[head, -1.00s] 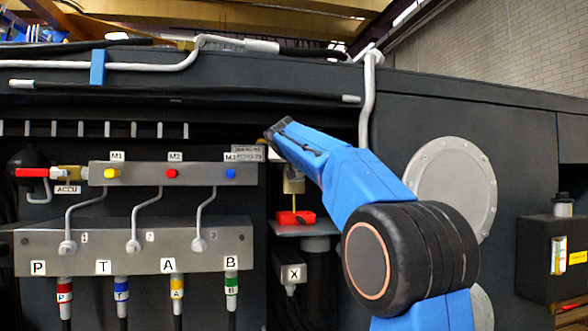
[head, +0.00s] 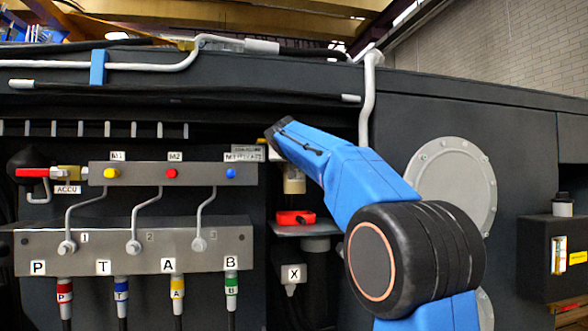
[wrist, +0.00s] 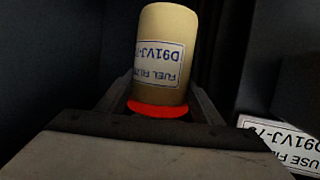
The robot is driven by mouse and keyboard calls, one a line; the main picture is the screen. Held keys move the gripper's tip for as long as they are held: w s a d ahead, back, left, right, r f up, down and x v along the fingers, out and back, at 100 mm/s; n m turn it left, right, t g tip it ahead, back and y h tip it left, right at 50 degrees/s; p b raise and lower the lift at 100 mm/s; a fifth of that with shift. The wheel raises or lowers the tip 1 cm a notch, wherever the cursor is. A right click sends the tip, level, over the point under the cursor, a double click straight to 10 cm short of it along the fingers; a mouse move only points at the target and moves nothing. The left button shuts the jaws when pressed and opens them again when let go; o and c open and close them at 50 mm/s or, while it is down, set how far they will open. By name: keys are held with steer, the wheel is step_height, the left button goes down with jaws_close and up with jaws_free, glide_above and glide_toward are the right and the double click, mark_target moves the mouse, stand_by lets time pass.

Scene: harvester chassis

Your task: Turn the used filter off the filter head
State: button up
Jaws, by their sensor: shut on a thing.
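The used filter (wrist: 165,50) is a cream cylinder with a white label reading FUEL and D91VJ-7, filling the upper middle of the wrist view. A red band (wrist: 158,109) shows at its lower end there. My gripper (wrist: 160,98) has a dark finger on each side of it and is shut on it. In the head view a cream cylinder, the filter (head: 294,181), shows just left of my blue arm, above a grey shelf. The arm hides my fingers there. I cannot make out the filter head or whether the filter is still joined to it.
A red object (head: 295,217) lies on the grey shelf (head: 303,231) below the filter. A white label plate (wrist: 280,140) is at the lower right of the wrist view. The valve block (head: 130,247) with pipes and hoses stands close on the left.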

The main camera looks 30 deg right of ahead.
steer(key=s+a, duration=0.3)
steer(key=s, duration=1)
steer(key=shift+a, duration=0.35)
stand_by(0.7)
steer(key=shift+w, duration=0.1)
